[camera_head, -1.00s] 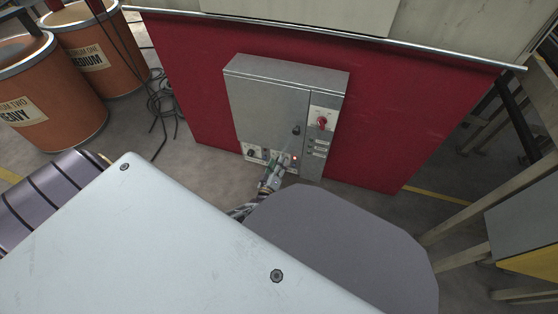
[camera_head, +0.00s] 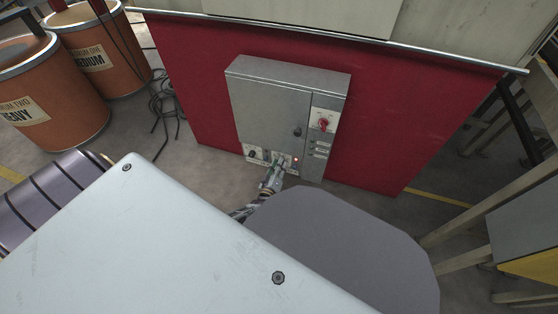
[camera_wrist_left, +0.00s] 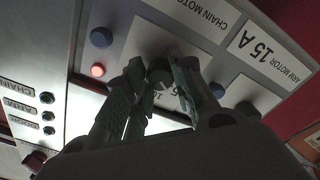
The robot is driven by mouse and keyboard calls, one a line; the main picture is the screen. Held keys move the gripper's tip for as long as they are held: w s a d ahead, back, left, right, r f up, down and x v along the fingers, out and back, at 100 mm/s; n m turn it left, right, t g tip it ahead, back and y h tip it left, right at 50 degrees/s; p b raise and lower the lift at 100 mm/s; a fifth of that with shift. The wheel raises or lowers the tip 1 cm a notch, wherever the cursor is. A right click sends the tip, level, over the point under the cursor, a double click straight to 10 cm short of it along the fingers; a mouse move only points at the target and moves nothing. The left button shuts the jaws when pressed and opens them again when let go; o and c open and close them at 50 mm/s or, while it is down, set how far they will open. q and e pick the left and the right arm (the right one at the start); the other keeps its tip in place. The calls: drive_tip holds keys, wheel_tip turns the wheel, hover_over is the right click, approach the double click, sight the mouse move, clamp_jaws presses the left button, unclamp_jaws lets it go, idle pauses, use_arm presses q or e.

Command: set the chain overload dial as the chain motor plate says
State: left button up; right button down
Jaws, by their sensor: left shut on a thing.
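The grey control cabinet (camera_head: 265,110) stands against the red panel, with a row of dials and lamps along its lower edge. My left gripper (camera_head: 278,163) is at that row. In the left wrist view its green-padded fingers are shut on a dark round dial knob (camera_wrist_left: 159,71). A pale scale shows behind the fingers, only partly readable. The chain motor plate (camera_wrist_left: 190,14) is above the knob; its value is hidden or out of frame. The arm motor plate (camera_wrist_left: 268,52) beside it reads 15 A. My right gripper is not in view.
In the left wrist view, a blue button (camera_wrist_left: 101,37) and a lit red lamp (camera_wrist_left: 97,71) sit left of the fingers. A red switch (camera_head: 323,124) is on the cabinet's right side. Orange drums (camera_head: 95,55) and loose cable (camera_head: 165,100) are at left.

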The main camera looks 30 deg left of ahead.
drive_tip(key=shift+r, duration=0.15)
use_arm(q)
drive_tip(key=m+p, duration=0.3)
drive_tip(key=m, duration=2)
drive_tip(key=shift+m+p, duration=0.4)
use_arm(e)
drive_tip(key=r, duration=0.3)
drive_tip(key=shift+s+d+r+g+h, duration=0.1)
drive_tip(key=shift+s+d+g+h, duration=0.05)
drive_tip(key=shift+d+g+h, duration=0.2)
use_arm(q)
drive_tip(key=shift+d, duration=0.1)
drive_tip(key=o, duration=1)
drive_tip(key=shift+o, duration=0.2)
